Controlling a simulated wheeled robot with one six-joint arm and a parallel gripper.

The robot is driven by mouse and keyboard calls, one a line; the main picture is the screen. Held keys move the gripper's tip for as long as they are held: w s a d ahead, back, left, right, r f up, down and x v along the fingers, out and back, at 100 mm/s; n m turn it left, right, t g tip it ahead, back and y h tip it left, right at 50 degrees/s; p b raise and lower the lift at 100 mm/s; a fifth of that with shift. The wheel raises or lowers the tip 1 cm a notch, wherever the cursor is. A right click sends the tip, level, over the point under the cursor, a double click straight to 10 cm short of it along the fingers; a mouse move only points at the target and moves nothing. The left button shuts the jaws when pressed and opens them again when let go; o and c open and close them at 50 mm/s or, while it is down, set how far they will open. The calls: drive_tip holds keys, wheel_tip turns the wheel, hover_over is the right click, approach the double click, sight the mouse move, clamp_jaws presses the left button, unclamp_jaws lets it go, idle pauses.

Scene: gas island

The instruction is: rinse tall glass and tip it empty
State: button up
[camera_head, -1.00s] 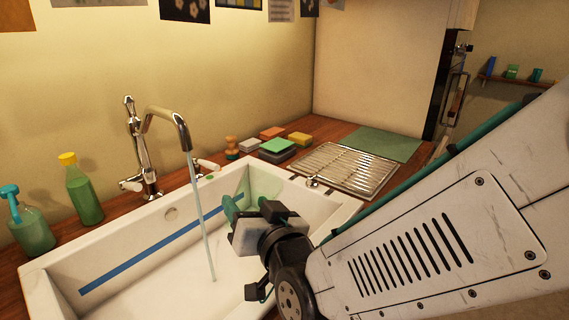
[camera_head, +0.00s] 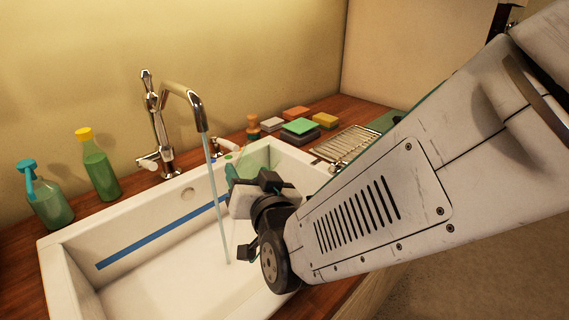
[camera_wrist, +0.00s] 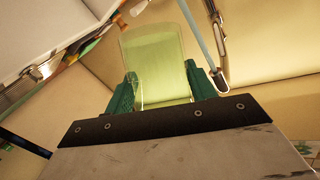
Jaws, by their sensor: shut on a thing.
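The tall glass (camera_wrist: 154,62) is pale green and see-through. In the wrist view it sits between the two green fingers of my gripper (camera_wrist: 160,92), which is shut on it. A stream of water (camera_head: 216,205) runs from the metal tap (camera_head: 190,97) into the sink, just left of my gripper. In the wrist view the stream (camera_wrist: 196,32) passes right of the glass; I cannot tell whether water enters it.
A pump bottle (camera_head: 50,208) and a yellow-capped bottle (camera_head: 100,170) stand left of the tap. Several sponges (camera_head: 300,127), a small wooden brush (camera_head: 253,127) and a metal drying rack (camera_head: 347,146) are on the counter behind the sink.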

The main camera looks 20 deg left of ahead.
drive_tip(key=a+f, duration=0.1)
drive_tip(key=a, duration=0.7)
drive_tip(key=shift+w+a+f, duration=0.2)
drive_tip(key=shift+f, duration=0.1)
idle(0.4)
drive_tip(key=shift+w, duration=0.1)
drive_tip(key=shift+w, duration=0.5)
drive_tip(key=shift+s, duration=0.2)
drive_tip(key=shift+s, duration=0.45)
drive_tip(key=shift+d, duration=0.1)
drive_tip(key=shift+s+d, duration=0.15)
drive_tip(key=shift+d, duration=1.85)
drive_tip(key=shift+s+d, duration=0.1)
drive_tip(key=shift+d, duration=1.85)
